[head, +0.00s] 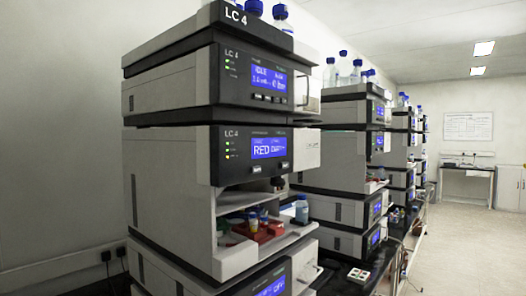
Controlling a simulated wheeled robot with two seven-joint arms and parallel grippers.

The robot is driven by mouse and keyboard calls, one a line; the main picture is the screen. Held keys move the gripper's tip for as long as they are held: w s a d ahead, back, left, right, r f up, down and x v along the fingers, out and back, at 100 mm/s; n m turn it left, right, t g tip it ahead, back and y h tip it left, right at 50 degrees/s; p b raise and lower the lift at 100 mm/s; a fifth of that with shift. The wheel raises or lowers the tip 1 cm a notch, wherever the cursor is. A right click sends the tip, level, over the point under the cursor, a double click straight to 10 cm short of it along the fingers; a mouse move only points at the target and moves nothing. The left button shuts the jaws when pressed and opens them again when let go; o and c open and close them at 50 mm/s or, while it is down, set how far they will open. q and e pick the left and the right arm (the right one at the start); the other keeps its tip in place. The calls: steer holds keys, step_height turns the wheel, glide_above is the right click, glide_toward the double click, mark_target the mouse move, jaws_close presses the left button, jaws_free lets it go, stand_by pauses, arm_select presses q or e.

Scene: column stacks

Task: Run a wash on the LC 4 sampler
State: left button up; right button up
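The LC 4 stack (170,100) stands close by at left centre. The sampler (165,190) is its module with an open bay. Its blue display (268,148) starts with "RED"; the rest is too small to read surely. Small dark buttons (260,170) sit below the display, and status lights (231,148) glow to its left. In the bay, a red rack (262,233) holds several small vials. A bottle with a blue cap (302,209) stands at the bay's right side. The pump-like module above has a display (268,78) reading "IDLE". Neither of my grippers is in view.
More stacks (345,150) recede along the dark bench on the right, with bottles on top. A small white box with coloured spots (358,277) lies on the bench. The floor (470,240) to the right is clear. A far table (467,171) stands at the back wall.

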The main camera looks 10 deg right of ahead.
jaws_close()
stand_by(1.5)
